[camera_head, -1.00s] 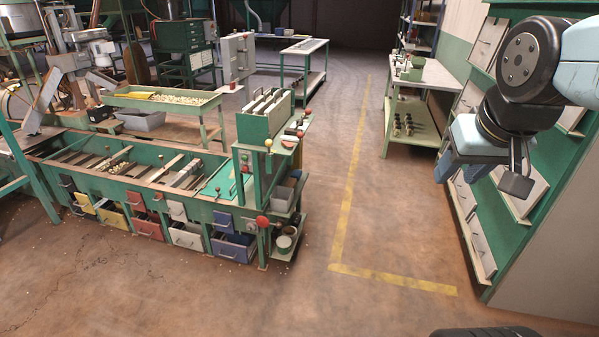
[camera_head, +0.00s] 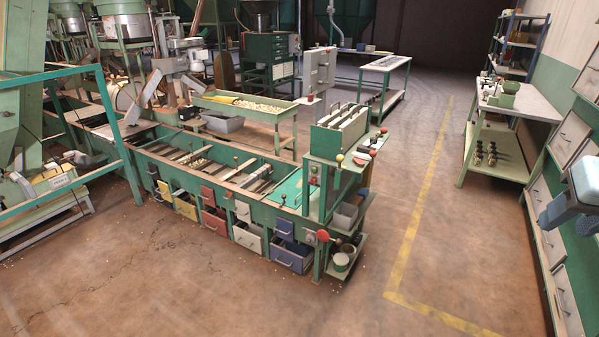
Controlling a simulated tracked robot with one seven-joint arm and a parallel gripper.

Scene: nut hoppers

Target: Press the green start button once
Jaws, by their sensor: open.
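A small control panel (camera_head: 313,181) stands at the front right end of the long green sorting bench. It carries a red spot and what may be a green one above it, too small to tell apart surely. A larger red knob (camera_head: 322,235) sits lower on the same end. My gripper (camera_head: 563,212) shows at the right edge, partly cut off by the frame. Its blue fingers are open and empty, far to the right of the bench and touching nothing.
The green bench (camera_head: 235,195) has several drawers pulled out along its front. A white-topped table (camera_head: 515,100) stands at the back right, and a green drawer rack (camera_head: 548,250) lines the right edge. The floor along the yellow line (camera_head: 412,235) is clear.

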